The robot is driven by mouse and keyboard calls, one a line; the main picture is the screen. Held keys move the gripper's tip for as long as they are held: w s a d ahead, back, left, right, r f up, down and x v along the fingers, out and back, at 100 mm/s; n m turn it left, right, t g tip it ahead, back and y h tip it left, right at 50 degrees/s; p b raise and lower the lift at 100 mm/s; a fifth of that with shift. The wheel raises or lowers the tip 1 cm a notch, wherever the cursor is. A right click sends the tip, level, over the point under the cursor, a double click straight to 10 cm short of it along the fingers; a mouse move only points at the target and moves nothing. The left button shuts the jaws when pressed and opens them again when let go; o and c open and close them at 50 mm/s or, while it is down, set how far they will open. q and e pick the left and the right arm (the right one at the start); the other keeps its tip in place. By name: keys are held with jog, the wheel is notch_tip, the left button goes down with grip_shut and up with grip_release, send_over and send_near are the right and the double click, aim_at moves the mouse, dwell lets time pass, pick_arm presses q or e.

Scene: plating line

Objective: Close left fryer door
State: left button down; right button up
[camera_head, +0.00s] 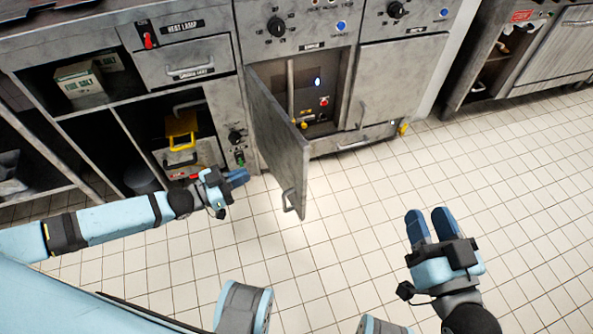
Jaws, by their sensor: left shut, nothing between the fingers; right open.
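The left fryer door (277,138) is a grey metal panel. It stands swung open, hinged on the left of its compartment, with its handle (289,201) near the lower free edge. The open compartment (325,85) behind it shows pipes, a blue light and red and yellow parts. My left gripper (238,177) is shut and empty, to the left of the door and apart from it in the picture. My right gripper (431,222) is open and empty over the tiled floor, to the right of the door.
The right fryer door (395,85) is closed. A heat lamp drawer unit (185,60) and open shelves with a box (80,84) stand on the left. Another steel appliance (555,50) is at the far right. The tiled floor (360,190) right of the door is clear.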

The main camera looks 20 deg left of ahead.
pick_arm(q)
jog(key=b, duration=0.2)
send_near(298, 151)
jog(key=b+x, duration=0.1)
jog(key=x, duration=0.5)
jog(key=shift+w+f+b, duration=0.15)
jog(key=shift+f+b, duration=0.1)
jog(key=shift+b, duration=0.1)
jog(key=shift+w+d, duration=0.45)
jog(key=shift+r, duration=0.1)
pick_arm(e)
jog(key=shift+a+f+y, duration=0.35)
jog(key=shift+a+y, duration=0.3)
jog(key=shift+y, duration=0.05)
pick_arm(q)
jog(key=shift+d, duration=0.1)
pick_arm(e)
jog(key=shift+r, duration=0.15)
